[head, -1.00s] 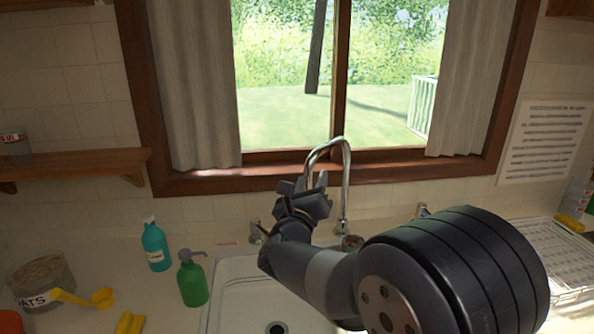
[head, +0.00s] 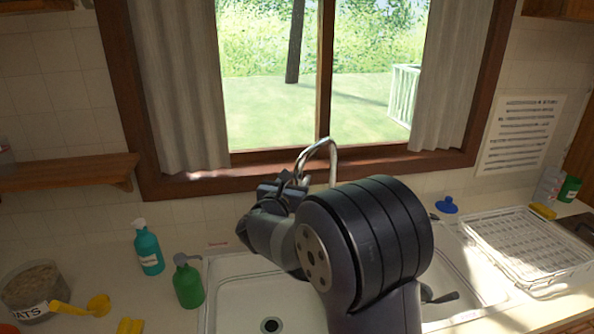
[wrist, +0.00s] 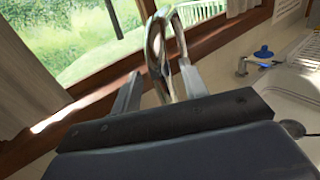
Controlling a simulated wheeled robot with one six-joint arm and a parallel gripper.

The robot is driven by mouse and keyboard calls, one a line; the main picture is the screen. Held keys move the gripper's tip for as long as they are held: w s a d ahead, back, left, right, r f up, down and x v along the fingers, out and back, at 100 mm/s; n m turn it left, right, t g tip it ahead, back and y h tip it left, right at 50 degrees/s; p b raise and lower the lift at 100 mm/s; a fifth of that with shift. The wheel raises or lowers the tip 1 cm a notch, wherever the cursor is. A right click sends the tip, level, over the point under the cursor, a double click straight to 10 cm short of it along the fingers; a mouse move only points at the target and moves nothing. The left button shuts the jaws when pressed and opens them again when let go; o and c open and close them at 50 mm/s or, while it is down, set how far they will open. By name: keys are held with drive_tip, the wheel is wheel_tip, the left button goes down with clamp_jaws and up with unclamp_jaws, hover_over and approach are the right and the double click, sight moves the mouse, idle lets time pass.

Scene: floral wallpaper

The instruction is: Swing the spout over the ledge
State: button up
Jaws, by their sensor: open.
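The chrome spout (head: 318,143) is a tall arch rising behind the sink (head: 235,292), in front of the window. Its lower part is hidden behind my arm. My gripper (head: 283,186) is open, close to the left side of the arch in the head view. In the wrist view, the spout (wrist: 157,52) stands between the two grey fingers of my gripper (wrist: 160,88). I cannot tell whether either finger touches it. A wooden window ledge (head: 215,184) runs behind the spout. The strip between the sink basins is mostly hidden by my arm.
A teal bottle (head: 148,250) and a green pump bottle (head: 188,284) stand left of the sink. A white dish rack (head: 530,240) is at the right. A blue-topped item (head: 447,205) sits behind the right basin. A wooden shelf (head: 70,171) juts from the left wall.

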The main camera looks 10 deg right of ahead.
drive_tip(key=shift+x, duration=1.1)
drive_tip(key=shift+c, duration=0.5)
clamp_jaws()
